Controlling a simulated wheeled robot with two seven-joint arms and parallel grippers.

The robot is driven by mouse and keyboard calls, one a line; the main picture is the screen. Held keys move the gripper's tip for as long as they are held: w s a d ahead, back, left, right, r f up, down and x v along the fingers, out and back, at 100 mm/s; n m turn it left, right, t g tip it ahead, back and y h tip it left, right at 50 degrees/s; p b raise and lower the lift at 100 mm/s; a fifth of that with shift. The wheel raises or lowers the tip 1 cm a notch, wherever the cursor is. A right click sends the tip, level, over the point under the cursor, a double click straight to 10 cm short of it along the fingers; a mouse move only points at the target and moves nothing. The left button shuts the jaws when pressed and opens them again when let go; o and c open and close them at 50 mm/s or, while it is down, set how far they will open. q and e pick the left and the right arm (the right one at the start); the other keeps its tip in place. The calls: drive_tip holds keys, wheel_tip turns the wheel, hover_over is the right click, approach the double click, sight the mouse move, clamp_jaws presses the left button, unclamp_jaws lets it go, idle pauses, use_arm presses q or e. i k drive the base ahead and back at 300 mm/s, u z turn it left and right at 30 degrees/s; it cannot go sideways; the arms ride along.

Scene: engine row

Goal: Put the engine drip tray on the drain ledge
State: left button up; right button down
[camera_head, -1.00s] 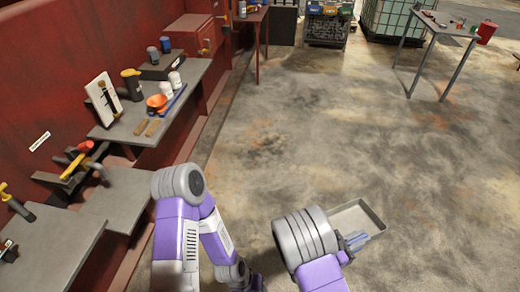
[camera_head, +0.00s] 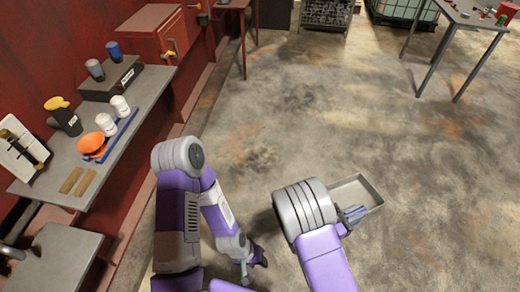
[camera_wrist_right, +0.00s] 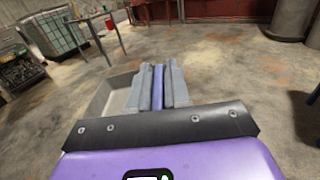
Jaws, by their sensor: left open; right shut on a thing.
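The engine drip tray (camera_head: 358,189) is a shallow grey rectangular tray. My right gripper (camera_head: 352,214) is shut on its near edge and holds it out over the floor. In the right wrist view the tray (camera_wrist_right: 107,95) shows left of and behind the closed fingers (camera_wrist_right: 157,85). My left gripper (camera_head: 254,262) hangs low, open and empty, left of the tray and apart from it. I cannot tell for sure which surface is the drain ledge; a low grey shelf (camera_head: 58,262) stands at the lower left.
A grey wall bench (camera_head: 140,100) at left bears white tubs, an orange item, a black case and brown strips. A red cabinet (camera_head: 150,35) stands behind it. A metal table (camera_head: 460,15) is at the far right. The middle floor is clear.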

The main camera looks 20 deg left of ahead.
sight(55, 269)
drive_tip(key=i, duration=0.15)
drive_tip(key=u, duration=3.95)
drive_tip(key=i, duration=0.15)
drive_tip(key=z, duration=0.25)
